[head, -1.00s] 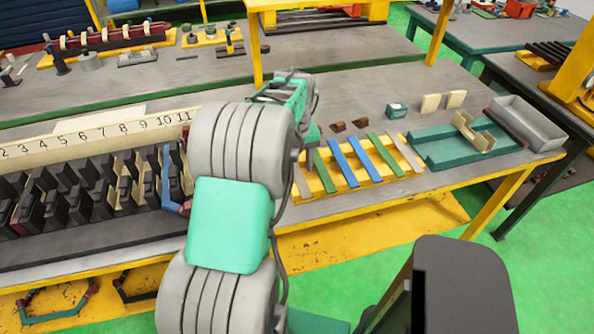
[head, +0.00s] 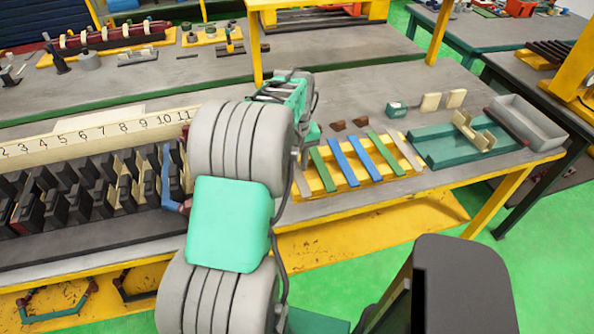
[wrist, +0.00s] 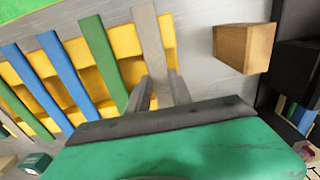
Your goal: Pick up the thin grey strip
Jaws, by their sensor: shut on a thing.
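The thin grey strip (wrist: 150,42) lies at one end of a row of coloured strips in the wrist view, beside a green strip (wrist: 100,62). My gripper (wrist: 160,88) is shut on its near part, with one finger on each side. The strip's far end still overlies the yellow rack (wrist: 130,72); I cannot tell whether it is raised clear. In the head view the grey strip (head: 302,181) shows at the rack's left end, partly behind my arm, and my fingertips are hidden there. A second grey strip (head: 406,152) lies at the rack's right end.
Blue strips (head: 344,162) lie between the grey ones. Two brown pieces and a small teal box (head: 397,108) stand behind the rack. A wooden block (wrist: 243,47) is close to my gripper in the wrist view. A green tray (head: 440,150) is to the right.

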